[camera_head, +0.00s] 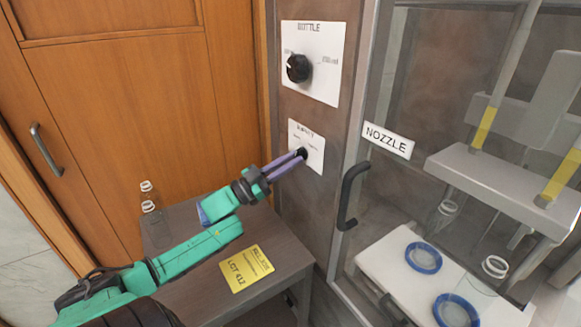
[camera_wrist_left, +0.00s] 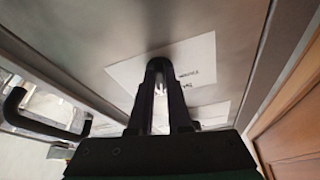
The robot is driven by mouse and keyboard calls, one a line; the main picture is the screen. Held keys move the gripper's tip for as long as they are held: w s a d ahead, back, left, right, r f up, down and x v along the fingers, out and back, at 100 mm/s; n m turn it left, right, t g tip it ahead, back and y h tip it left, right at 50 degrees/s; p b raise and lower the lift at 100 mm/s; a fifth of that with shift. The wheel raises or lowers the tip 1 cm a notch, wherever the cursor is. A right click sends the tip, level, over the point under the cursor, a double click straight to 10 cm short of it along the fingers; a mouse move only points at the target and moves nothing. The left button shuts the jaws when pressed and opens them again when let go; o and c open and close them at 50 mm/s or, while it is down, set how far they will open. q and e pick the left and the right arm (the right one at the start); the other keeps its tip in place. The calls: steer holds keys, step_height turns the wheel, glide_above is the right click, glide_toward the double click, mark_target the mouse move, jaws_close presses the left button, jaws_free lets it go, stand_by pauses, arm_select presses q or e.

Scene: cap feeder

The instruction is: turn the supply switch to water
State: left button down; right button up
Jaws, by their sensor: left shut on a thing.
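The supply switch (camera_head: 301,153) is a small dark knob on a white plate (camera_head: 312,158) labelled "SUPPLY", on the grey panel beside the machine's glass door. My left gripper (camera_head: 298,156) reaches it from the lower left, with its fingers shut on the knob. In the left wrist view the fingers (camera_wrist_left: 160,75) meet in front of the white plate (camera_wrist_left: 190,62), and they hide most of the knob. I cannot make out which way the switch points. My right gripper is not in view.
Above is a "BOTTLE" plate (camera_head: 325,88) with a black knob (camera_head: 298,68). The door handle (camera_head: 349,195) sticks out to the right of the switch. A dark table (camera_head: 190,285) below holds a yellow note (camera_head: 245,268) and clear bottles (camera_head: 148,196). A wooden door (camera_head: 120,110) stands left.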

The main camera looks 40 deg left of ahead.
arm_select(q)
steer(key=m+g+h, duration=0.1)
steer(key=m, duration=0.1)
steer(key=m+g+h+b, duration=0.1)
steer(key=m, duration=0.4)
steer(key=shift+w+a+m+g+h, duration=0.1)
steer(key=shift+a+m+g+h, duration=0.15)
steer(key=shift+m+g+h, duration=0.15)
steer(key=shift+r, duration=0.1)
steer(key=c, duration=0.9)
jaws_free()
steer(key=shift+o, duration=0.2)
steer(key=b+v, duration=0.1)
steer(key=v, duration=1.3)
steer(key=shift+s+a, duration=0.2)
steer(key=shift+s, duration=0.05)
